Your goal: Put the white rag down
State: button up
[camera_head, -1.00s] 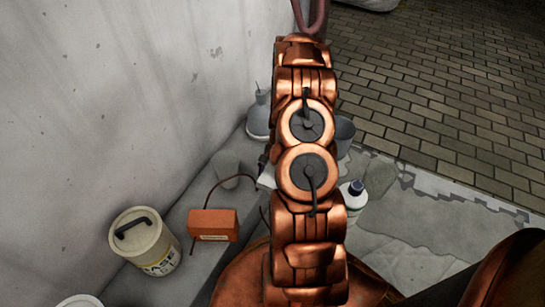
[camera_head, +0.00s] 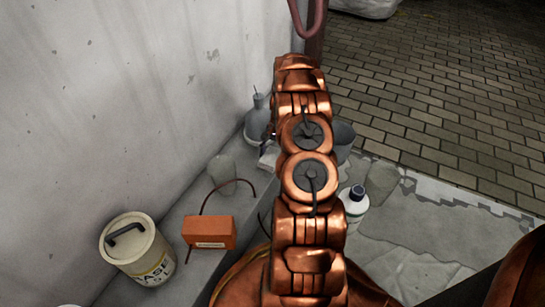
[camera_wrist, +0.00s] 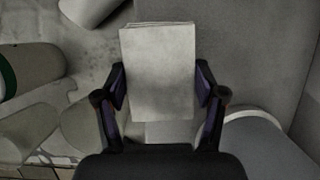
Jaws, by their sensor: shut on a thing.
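The white rag (camera_wrist: 158,55) is a flat, folded, pale rectangle in the wrist view. My gripper (camera_wrist: 161,88) is shut on it, with one dark finger at each side edge. In the head view only a pale corner of the rag (camera_head: 268,157) shows, left of my copper arm. The arm hides the gripper there. I cannot tell whether the rag touches the surface beneath it.
A grey flask (camera_head: 257,120) and a grey cup (camera_head: 222,170) stand by the wall. An orange box (camera_head: 209,232) and a cream bucket (camera_head: 137,250) are nearer. A white bottle (camera_head: 354,207) stands right of the arm.

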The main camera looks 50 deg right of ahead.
aim_at(273, 149)
jog(key=shift+w+d+f+b, duration=0.15)
jog(key=shift+w+d+b, duration=0.25)
jog(key=shift+w+d, duration=0.75)
jog(key=shift+d, duration=0.1)
jog(key=shift+f+b, duration=1)
jog(key=shift+f, duration=0.75)
jog(key=shift+f, duration=0.1)
jog(key=o, duration=1.2)
